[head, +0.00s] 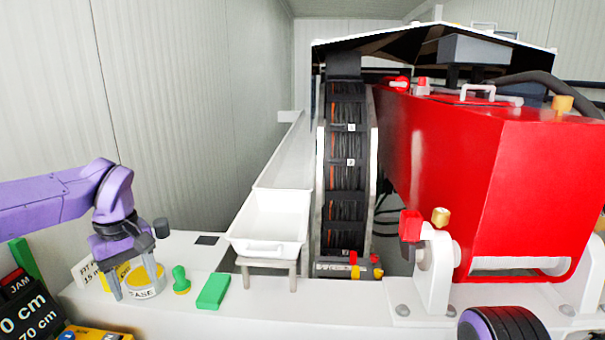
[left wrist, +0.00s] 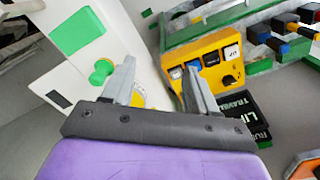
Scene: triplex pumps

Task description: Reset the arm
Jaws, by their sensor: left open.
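My purple left arm (head: 60,204) reaches in from the left in the head view and bends down at its wrist. My left gripper (head: 138,284) is open and points down over a round yellow piece (head: 148,273) with a label partly reading "EASE". In the left wrist view my left gripper (left wrist: 158,68) shows two grey fingers spread apart with nothing held between them. A yellow edge of the round piece (left wrist: 138,97) shows beside one finger. Whether the fingers touch it I cannot tell. My right gripper is not in view.
A green knob (head: 180,280) and green block (head: 213,291) stand right of the gripper on the white bench (head: 200,250). A yellow switch box (left wrist: 215,75) and a black display (head: 30,310) lie at lower left. A white tray (head: 268,222) and red housing (head: 480,190) stand farther right.

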